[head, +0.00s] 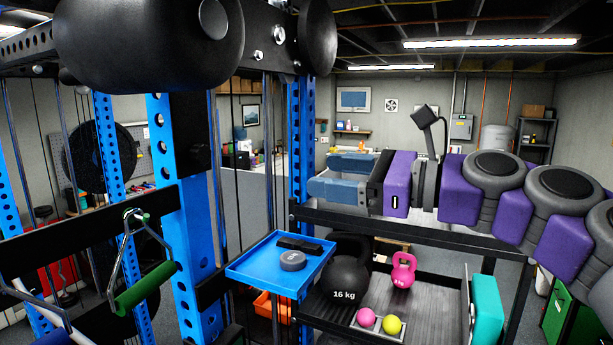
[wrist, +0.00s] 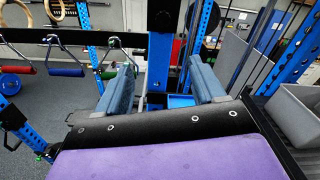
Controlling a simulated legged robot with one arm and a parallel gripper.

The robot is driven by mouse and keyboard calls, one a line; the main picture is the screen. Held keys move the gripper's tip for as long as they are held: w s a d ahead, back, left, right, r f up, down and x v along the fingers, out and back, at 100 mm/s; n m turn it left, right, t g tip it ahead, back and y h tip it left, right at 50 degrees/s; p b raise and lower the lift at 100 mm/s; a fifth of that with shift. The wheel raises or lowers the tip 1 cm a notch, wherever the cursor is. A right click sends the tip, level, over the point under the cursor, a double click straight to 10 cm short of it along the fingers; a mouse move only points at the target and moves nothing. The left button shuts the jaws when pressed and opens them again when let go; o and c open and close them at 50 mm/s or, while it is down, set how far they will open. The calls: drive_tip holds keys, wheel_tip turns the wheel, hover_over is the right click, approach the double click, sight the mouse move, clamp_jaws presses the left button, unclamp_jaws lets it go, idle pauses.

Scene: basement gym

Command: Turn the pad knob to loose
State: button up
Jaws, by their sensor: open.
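Large black padded rollers (head: 150,40) fill the upper left of the head view, close to the camera. A black bracket between them carries small silver bolt-like heads (head: 279,35). I cannot tell for sure which part is the pad knob or how it is set. My gripper (head: 338,176) is right of the blue rack upright, pointing left, with its two blue-grey fingers apart and nothing between them. It is below and to the right of the rollers, not touching them. In the wrist view my gripper (wrist: 163,88) is also open and empty, facing the rack.
A blue tray (head: 245,270) holds a grey disc and a dark block. Below my arm, a shelf bears a black kettlebell (head: 345,280), a pink kettlebell (head: 402,272) and small balls. Blue uprights (head: 302,120) and a green handle (head: 145,290) stand left. A grey bin (wrist: 295,115) is at right.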

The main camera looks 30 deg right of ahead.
drive_tip(key=b+v, duration=0.1)
drive_tip(key=v, duration=0.9)
drive_tip(key=shift+a, duration=0.25)
